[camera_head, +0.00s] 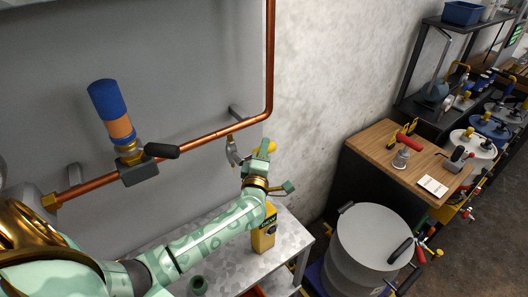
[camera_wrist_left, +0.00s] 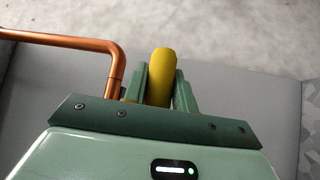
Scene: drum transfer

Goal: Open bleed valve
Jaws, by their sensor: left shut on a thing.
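The far side of the valve body is hidden by my gripper. My right gripper is not in view.
The copper pipe (camera_head: 205,136) carries another valve with a black lever (camera_head: 162,150) and a blue-orange cylinder (camera_head: 108,105). A yellow bottle (camera_head: 265,236) stands on the grey table (camera_head: 291,236) below my arm. A grey drum (camera_head: 372,240) stands at right, beside a wooden-topped cabinet (camera_head: 375,145).

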